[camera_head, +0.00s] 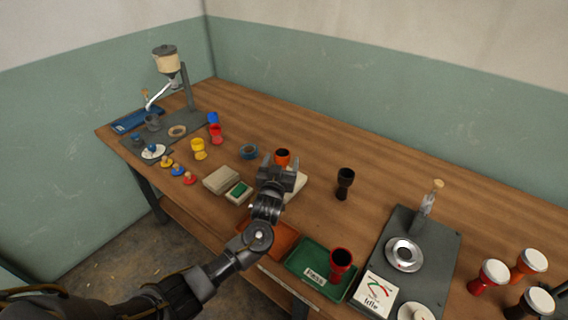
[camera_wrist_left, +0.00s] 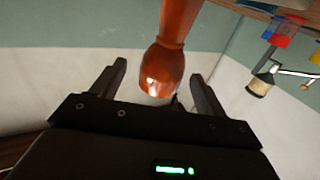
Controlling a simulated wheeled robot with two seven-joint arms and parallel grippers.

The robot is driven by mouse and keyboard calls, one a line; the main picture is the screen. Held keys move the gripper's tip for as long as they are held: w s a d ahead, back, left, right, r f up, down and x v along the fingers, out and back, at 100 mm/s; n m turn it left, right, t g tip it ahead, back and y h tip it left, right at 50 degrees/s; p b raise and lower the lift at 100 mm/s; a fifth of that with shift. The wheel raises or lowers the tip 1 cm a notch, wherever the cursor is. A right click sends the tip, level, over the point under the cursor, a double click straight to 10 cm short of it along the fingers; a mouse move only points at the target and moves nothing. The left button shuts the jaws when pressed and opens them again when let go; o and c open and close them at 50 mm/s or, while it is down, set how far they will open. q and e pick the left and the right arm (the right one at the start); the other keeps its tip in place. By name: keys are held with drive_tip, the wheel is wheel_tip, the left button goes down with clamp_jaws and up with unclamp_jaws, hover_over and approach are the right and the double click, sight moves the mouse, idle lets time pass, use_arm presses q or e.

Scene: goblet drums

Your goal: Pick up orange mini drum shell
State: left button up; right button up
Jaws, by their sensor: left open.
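The orange mini drum shell (camera_head: 282,154) stands on the table in the head view, just behind my left gripper (camera_head: 280,172), which hides its lower part. In the left wrist view the glossy orange shell (camera_wrist_left: 165,70) shows between the two dark fingers of my left gripper (camera_wrist_left: 158,85). The fingers are spread, with visible gaps on both sides of the shell. I cannot tell how deep the shell sits between them.
A dark goblet shell (camera_head: 344,183) stands to the right. A red shell (camera_head: 340,262) stands in the green tray (camera_head: 307,258). The back of the table is clear.

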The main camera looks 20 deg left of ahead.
sight(283, 153)
use_arm(q)
drive_tip(key=w, duration=0.4)
drive_tip(key=shift+a+p, duration=0.2)
drive_tip(key=shift+p, duration=0.1)
drive_tip(key=shift+c, duration=0.2)
drive_tip(key=c, duration=1.1)
drive_tip(key=shift+r, duration=0.1)
drive_tip(key=shift+r, duration=0.1)
